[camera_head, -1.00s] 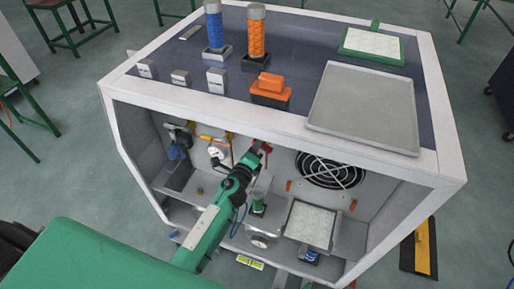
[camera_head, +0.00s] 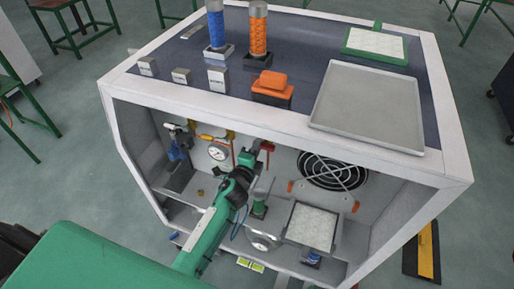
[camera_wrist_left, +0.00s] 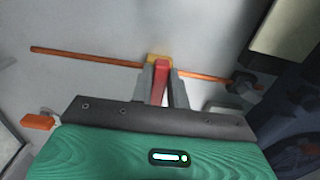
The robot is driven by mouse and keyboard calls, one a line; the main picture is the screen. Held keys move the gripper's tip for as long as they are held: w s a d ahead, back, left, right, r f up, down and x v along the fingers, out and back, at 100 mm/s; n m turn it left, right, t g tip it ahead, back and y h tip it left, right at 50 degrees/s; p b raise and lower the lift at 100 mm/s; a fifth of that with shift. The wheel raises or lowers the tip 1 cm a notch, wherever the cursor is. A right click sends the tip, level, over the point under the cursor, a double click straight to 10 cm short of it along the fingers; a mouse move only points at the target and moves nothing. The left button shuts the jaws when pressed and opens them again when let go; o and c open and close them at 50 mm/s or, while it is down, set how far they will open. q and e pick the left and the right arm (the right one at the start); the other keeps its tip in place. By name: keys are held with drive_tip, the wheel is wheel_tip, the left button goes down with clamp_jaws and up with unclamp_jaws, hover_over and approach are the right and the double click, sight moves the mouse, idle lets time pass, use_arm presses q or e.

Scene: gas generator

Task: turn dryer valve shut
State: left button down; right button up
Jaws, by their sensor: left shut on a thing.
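The dryer valve shows in the left wrist view as a red handle (camera_wrist_left: 161,80) in front of a yellow body (camera_wrist_left: 159,57) on a thin copper-coloured pipe (camera_wrist_left: 85,56). My left gripper (camera_wrist_left: 159,88) has its two grey fingers closed around the red handle, one on each side. In the head view my left gripper (camera_head: 254,152) reaches inside the open front of the white cabinet, at its back wall. A red part (camera_head: 267,146) shows just right of the fingers. The valve body is hidden there behind the gripper. My right gripper is not in view.
A round gauge (camera_head: 218,153) is left of my left gripper. A black fan grille (camera_head: 333,170) is to the right, above a white-topped box (camera_head: 311,226). The cabinet's top (camera_head: 180,55) overhangs the work space. Orange and blue cylinders stand on top.

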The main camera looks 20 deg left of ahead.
use_arm(q)
drive_tip(key=c, duration=1.4)
unclamp_jaws()
drive_tip(key=shift+o, duration=0.2)
drive_tip(key=s+b, duration=0.2)
drive_tip(key=s, duration=1.1)
drive_tip(key=shift+s+a+b, duration=0.25)
drive_tip(key=shift+s+b, duration=0.1)
drive_tip(key=shift+s, duration=0.05)
